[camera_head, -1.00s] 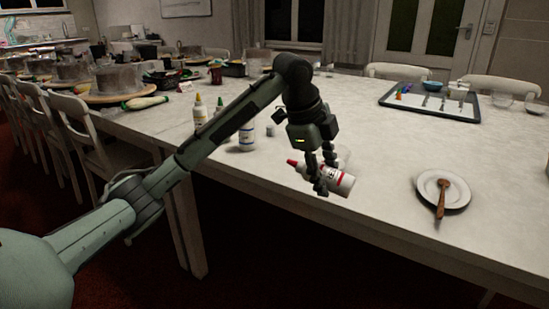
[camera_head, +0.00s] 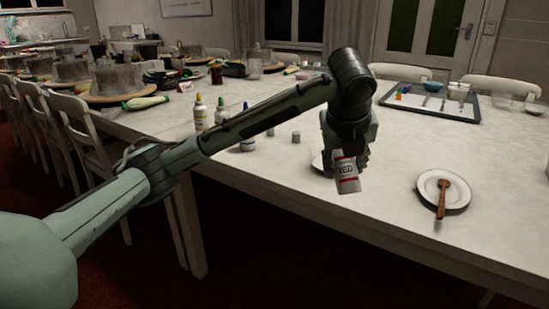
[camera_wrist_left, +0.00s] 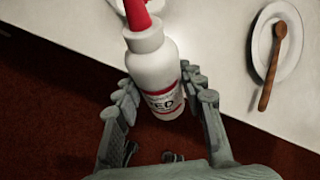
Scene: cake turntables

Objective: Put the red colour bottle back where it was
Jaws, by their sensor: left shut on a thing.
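The red colour bottle (camera_head: 347,180) is white with a red-banded label and is held tilted near the table's front edge. Its red tip is hidden behind my gripper in the head view. In the left wrist view the bottle (camera_wrist_left: 160,72) shows its red tip pointing up the picture and "RED" on the label. My left gripper (camera_head: 343,160) is shut around the bottle's body, with fingers on both sides in the wrist view (camera_wrist_left: 158,95). Other colour bottles stand to the left: yellow-tipped (camera_head: 200,114), green-tipped (camera_head: 220,112) and blue-labelled (camera_head: 247,143). My right gripper is not in view.
A small white pot (camera_head: 296,137) stands between the bottles and my gripper. A dish (camera_head: 317,161) is partly hidden behind the gripper. A plate with a wooden spoon (camera_head: 428,186) lies right. A tray (camera_head: 470,114) lies at the back right.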

